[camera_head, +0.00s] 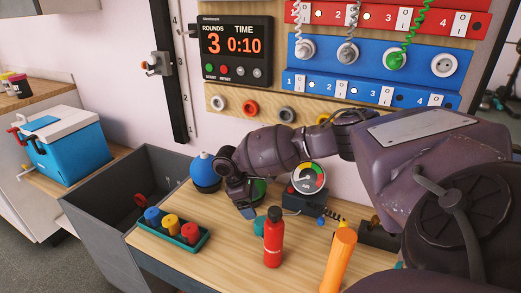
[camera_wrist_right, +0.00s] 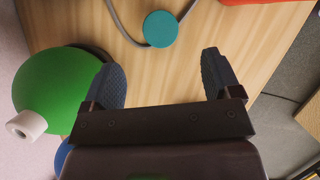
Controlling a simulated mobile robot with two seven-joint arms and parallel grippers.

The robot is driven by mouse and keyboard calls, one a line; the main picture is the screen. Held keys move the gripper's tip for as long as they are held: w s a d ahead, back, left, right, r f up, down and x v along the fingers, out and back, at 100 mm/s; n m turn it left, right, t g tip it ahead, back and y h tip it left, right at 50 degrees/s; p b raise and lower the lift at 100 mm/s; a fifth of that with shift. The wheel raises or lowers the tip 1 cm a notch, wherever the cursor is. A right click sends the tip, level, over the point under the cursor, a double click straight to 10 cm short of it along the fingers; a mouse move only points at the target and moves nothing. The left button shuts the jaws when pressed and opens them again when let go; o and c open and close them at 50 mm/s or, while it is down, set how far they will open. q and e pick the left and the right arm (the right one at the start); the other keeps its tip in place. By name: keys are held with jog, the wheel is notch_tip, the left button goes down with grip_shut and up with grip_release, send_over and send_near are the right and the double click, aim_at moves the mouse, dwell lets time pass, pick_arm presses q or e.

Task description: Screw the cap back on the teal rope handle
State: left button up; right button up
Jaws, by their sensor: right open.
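In the right wrist view, a round teal piece (camera_wrist_right: 160,28) lies on the wooden table with a grey cord curving past it. I cannot tell whether it is the handle or its cap. In the head view the right gripper (camera_head: 245,207) hangs low over the table behind that piece. My left gripper is not visible.
A green ball (camera_wrist_right: 58,88) with a white knob sits close beside one finger. A blue ball (camera_head: 204,172), a gauge box (camera_head: 295,199) and an orange bottle (camera_head: 338,262) stand around. A teal tray (camera_head: 172,240) holds small jars at the left, beside a grey bin (camera_head: 95,218).

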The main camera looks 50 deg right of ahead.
aim_at(263, 221)
jog(key=b+x, duration=0.1)
jog(key=x, duration=0.3)
jog(key=shift+s+f, duration=0.15)
jog(key=shift+f, duration=0.25)
jog(key=shift+s+d+f, duration=0.1)
jog(key=shift+d+f, duration=0.1)
jog(key=shift+f, duration=0.2)
jog(key=b+x, duration=0.1)
jog(key=x, duration=0.3)
jog(key=shift+s+d, duration=0.1)
jog(key=shift+s, duration=0.15)
jog(key=shift+s+d+f+b, duration=0.1)
jog(key=shift+f+b, duration=0.2)
jog(key=shift+f, duration=0.15)
jog(key=c, duration=1)
